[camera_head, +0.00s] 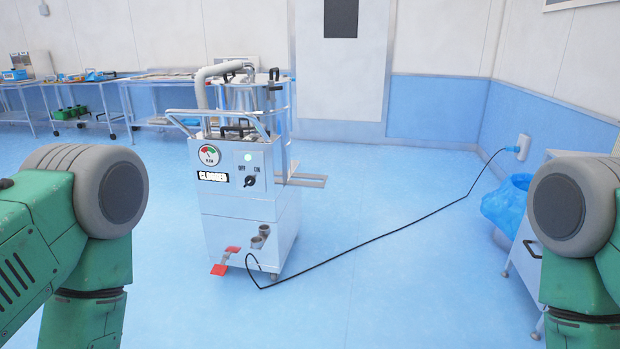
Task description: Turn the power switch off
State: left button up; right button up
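The power switch (250,181) is a black rotary knob on the front panel of a white wheeled machine (238,215), below the printed words OFF and ON. Its pointer appears tilted up to the right, toward ON. A pale green lamp (248,157) shows above it. A round gauge (209,155) and a label reading CLOGGED (213,177) are to its left. Both my arms show only as green and grey links at the left and right edges, well in front of the machine. Neither gripper is in view.
A black cable (380,236) runs across the floor from the machine to a wall socket (522,147). A blue bag (508,205) and cabinet stand at right. Worktables (160,122) line the back left. Open blue floor (400,290) lies in front.

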aim_at(249, 181)
jog(key=i+l+u, duration=0.25)
jog(key=i, duration=0.15)
jog(key=i+l+u, duration=0.1)
jog(key=i+u, duration=0.15)
jog(key=i, duration=0.15)
jog(key=i+l+u, duration=0.25)
jog(key=i, duration=0.15)
jog(key=i+l, duration=0.1)
jog(key=i, duration=0.45)
jog(key=i+u, duration=0.1)
jog(key=i, duration=0.45)
jog(key=i+l+u, duration=0.1)
jog(key=i, duration=0.45)
jog(key=l, duration=0.1)
